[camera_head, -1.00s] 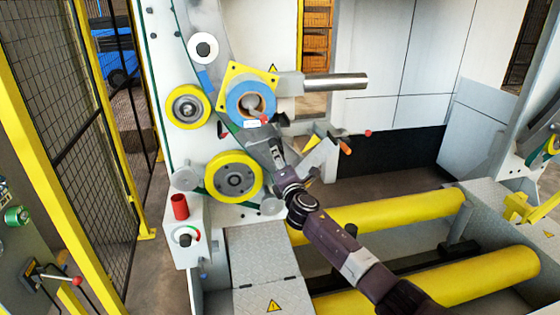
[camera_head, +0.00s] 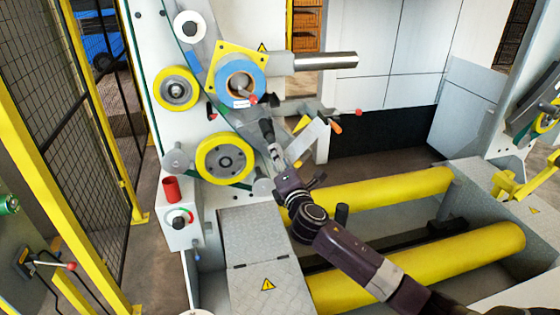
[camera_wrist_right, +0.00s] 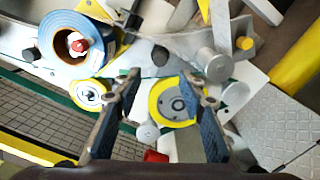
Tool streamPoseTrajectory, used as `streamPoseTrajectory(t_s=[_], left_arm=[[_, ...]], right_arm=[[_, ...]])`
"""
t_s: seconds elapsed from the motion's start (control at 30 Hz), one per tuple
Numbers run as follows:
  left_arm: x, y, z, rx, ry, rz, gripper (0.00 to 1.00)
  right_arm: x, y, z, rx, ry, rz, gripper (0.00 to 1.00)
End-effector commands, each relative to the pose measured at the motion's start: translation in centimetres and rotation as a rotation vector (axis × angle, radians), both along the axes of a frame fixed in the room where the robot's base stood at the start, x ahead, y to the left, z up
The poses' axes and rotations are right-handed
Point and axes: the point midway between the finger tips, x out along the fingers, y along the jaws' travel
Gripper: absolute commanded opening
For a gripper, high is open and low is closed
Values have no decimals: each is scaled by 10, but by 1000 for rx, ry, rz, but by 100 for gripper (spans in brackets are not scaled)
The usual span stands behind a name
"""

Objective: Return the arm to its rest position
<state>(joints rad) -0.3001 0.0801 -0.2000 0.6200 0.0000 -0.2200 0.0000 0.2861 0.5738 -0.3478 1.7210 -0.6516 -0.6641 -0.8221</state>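My right arm (camera_head: 345,250) comes in from the lower right of the head view. Its gripper (camera_head: 270,138) is in front of the machine face, below and right of the blue roll (camera_head: 239,82). In the right wrist view the two fingers of the gripper (camera_wrist_right: 163,82) are spread apart with nothing between them. The blue roll (camera_wrist_right: 75,42) is at upper left there, clear of the fingers. A yellow-rimmed wheel (camera_wrist_right: 172,102) shows behind the gap between the fingers. My left gripper is not in view.
Yellow rollers (camera_head: 430,265) lie beneath the arm. A control box with a red cylinder (camera_head: 171,189) and a yellow mesh fence (camera_head: 90,150) are on the left.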

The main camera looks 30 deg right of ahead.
Motion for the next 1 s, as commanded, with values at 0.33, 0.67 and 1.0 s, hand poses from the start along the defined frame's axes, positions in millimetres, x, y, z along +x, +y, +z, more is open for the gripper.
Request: streamPoseTrajectory(t_s=[0.33, 0.67, 1.0], left_arm=[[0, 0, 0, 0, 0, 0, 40], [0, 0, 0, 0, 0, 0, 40], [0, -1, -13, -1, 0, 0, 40]], right_arm=[[-9, 2, 1, 0, -1, 0, 37], [-9, 2, 0, 0, 0, 0, 37], [-23, -6, -144, 228, 176, -32, 37]])
